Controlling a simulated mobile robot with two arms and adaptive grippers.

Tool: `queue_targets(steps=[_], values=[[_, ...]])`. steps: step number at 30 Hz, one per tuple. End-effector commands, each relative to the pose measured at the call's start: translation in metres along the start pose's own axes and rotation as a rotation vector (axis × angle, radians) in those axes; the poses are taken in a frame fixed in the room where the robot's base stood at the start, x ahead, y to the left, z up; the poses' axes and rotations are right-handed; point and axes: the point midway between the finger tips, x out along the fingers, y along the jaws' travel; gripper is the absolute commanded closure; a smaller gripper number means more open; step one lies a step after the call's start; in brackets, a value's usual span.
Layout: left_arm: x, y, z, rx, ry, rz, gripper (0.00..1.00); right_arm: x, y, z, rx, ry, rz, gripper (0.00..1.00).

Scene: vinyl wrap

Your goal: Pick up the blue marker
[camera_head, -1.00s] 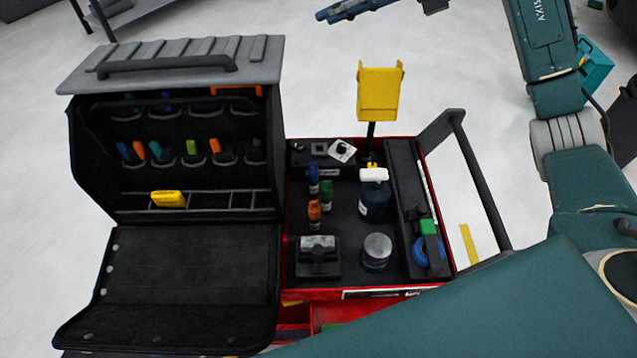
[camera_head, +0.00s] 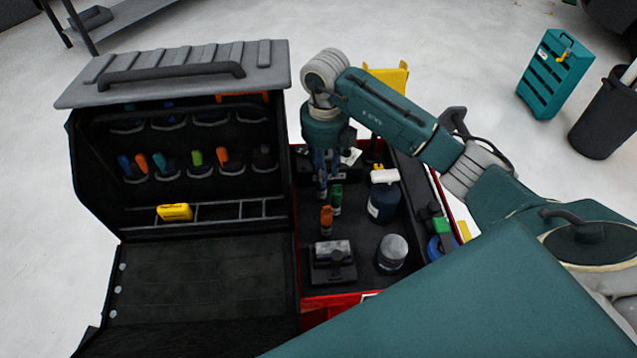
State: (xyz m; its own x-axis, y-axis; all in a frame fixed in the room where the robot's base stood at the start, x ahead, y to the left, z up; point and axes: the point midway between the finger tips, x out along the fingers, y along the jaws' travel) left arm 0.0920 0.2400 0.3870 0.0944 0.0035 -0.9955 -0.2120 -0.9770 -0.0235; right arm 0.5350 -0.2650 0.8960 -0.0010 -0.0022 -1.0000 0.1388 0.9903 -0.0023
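The blue marker (camera_head: 322,188) stands upright on the cart's black top, mostly hidden by my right gripper (camera_head: 326,172). A green marker (camera_head: 336,198) stands just right of it and an orange marker (camera_head: 326,218) stands nearer. My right gripper points straight down from above, with its fingers at the blue marker. The fingers are small and dark, so I cannot tell whether they touch or close on it. My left gripper is not in view.
A blue bottle (camera_head: 383,203), a grey-lidded jar (camera_head: 392,252) and a black block-shaped tool (camera_head: 332,262) share the cart top. The open black tool case (camera_head: 180,185) stands close on the left. A yellow holder (camera_head: 392,78) rises behind.

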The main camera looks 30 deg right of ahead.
Motion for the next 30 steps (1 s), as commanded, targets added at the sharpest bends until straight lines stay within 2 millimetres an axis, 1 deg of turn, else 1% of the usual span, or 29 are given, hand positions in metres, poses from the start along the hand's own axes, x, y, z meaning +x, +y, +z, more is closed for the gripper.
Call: queue_targets(steps=[3, 6, 8, 12, 16, 19, 25, 26, 27, 30], values=[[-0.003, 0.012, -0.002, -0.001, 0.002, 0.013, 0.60, 0.011, 0.001, -0.001, -0.002, 0.001, 0.002, 0.69], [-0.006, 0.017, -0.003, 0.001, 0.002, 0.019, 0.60, 0.017, 0.002, 0.000, -0.001, 0.001, 0.002, 0.69], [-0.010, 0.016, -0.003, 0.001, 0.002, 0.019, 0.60, 0.022, 0.003, 0.000, -0.001, 0.003, 0.004, 0.69], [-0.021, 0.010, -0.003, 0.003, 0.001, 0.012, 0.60, 0.044, 0.005, 0.002, -0.001, 0.005, 0.003, 0.69], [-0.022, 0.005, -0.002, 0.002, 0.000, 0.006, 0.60, 0.061, 0.005, 0.003, -0.001, 0.002, 0.004, 0.69], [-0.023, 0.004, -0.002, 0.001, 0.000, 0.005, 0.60, 0.066, 0.004, 0.004, -0.002, -0.001, 0.004, 0.69], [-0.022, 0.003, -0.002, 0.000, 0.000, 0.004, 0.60, 0.066, 0.004, 0.004, -0.002, -0.002, 0.004, 0.69], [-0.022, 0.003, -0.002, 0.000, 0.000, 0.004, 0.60, 0.066, 0.004, 0.004, -0.002, -0.002, 0.004, 0.75], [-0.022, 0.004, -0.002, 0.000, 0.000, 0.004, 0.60, 0.066, 0.004, 0.004, -0.002, -0.002, 0.004, 0.83], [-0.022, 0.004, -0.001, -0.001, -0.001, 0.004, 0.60, 0.066, 0.004, 0.004, -0.002, -0.002, 0.004, 1.00]])
